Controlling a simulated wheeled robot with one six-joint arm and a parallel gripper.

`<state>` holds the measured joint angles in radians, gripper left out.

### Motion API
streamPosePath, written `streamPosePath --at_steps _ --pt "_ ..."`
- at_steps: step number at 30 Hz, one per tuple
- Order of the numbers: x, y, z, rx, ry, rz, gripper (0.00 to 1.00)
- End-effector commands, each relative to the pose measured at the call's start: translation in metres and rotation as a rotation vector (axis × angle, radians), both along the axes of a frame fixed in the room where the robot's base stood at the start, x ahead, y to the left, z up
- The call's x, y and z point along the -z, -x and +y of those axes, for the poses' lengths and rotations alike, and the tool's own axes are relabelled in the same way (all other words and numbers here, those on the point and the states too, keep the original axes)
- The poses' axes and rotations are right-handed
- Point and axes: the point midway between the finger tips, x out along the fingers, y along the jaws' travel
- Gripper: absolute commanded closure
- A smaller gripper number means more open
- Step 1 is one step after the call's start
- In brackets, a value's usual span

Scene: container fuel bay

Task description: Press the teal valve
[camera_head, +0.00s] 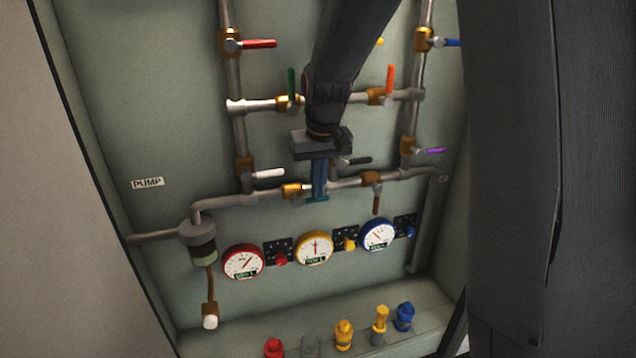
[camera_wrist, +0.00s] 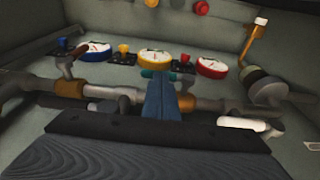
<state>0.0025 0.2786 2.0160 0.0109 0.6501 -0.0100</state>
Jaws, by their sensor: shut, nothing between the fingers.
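The teal valve handle (camera_head: 317,199) is on the lower pipe, just below my gripper's fingertips, beside a brass fitting (camera_head: 297,190). Small teal patches (camera_wrist: 147,73) show at either side of the fingertips in the wrist view; the fingers hide the middle. My gripper (camera_head: 319,192) points down at the pipe with its blue fingers shut and empty. It also shows in the wrist view (camera_wrist: 160,76). The tips look very close to the teal handle; I cannot tell if they touch it.
Around my gripper are a white handle (camera_head: 268,173), a black handle (camera_head: 358,160) and a brown handle (camera_head: 376,203). Red (camera_head: 243,261), yellow (camera_head: 314,247) and blue (camera_head: 379,234) gauges lie below. Coloured fittings, including a blue one (camera_head: 404,316), stand on the bottom ledge.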

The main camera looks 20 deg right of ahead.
Motion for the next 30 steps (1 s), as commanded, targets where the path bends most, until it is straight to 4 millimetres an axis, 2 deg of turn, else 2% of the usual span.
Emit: streamPosePath --at_steps 30 --pt "0.0067 -0.0004 -0.0030 0.000 0.000 0.001 1.00"
